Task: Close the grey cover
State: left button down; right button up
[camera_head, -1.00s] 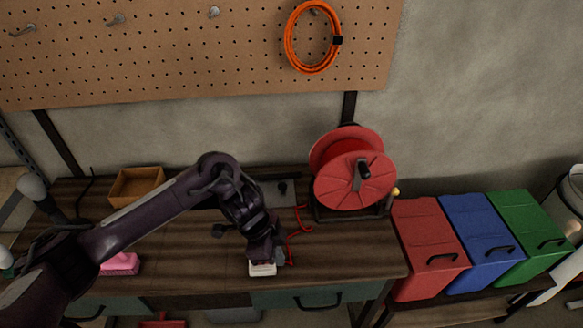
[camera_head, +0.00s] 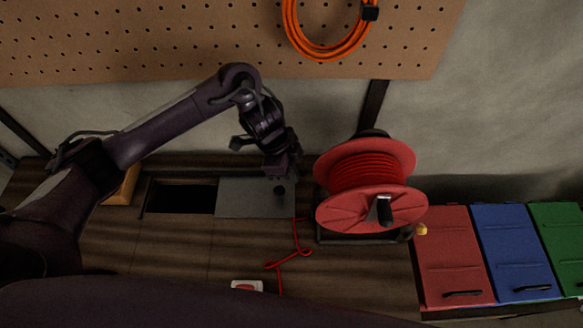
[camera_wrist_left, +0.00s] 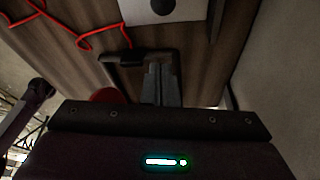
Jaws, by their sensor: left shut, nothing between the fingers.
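The grey cover (camera_head: 238,200) is a flat plate at the back of the workbench. It lies beside a dark rectangular opening (camera_head: 180,197), which is uncovered to its left. A small dark round knob (camera_head: 279,190) sits on the cover's right part. My left gripper (camera_head: 284,176) is above the cover's right end, close to the knob. In the left wrist view its fingers (camera_wrist_left: 160,80) are together and empty, and the cover (camera_wrist_left: 145,14) with its knob shows at the top edge. I cannot tell whether the gripper touches the cover. My right gripper is not in view.
A red cable reel (camera_head: 370,205) stands just right of the cover. A red cord (camera_head: 297,245) and a white switch box (camera_head: 247,286) lie on the workbench (camera_head: 170,245) in front. A wooden box (camera_head: 125,186) stands left of the opening. Red, blue and green bins are at right.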

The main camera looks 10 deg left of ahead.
pick_arm(q)
jog(key=x, duration=0.2)
jog(key=b+x, duration=0.1)
jog(key=shift+s+d+f, duration=0.15)
jog(key=shift+s+f, duration=0.1)
jog(key=shift+s, duration=0.05)
jog(key=x, duration=0.5)
jog(key=shift+w+p, duration=0.15)
jog(key=shift+p, duration=0.25)
jog(key=a+p, duration=0.2)
jog(key=a, duration=0.1)
jog(key=shift+w, duration=0.1)
jog(key=shift+a, duration=0.95)
jog(key=p, duration=0.2)
send_near(221, 198)
jog(key=x, duration=0.5)
jog(key=shift+f, duration=0.2)
jog(key=shift+a, duration=0.55)
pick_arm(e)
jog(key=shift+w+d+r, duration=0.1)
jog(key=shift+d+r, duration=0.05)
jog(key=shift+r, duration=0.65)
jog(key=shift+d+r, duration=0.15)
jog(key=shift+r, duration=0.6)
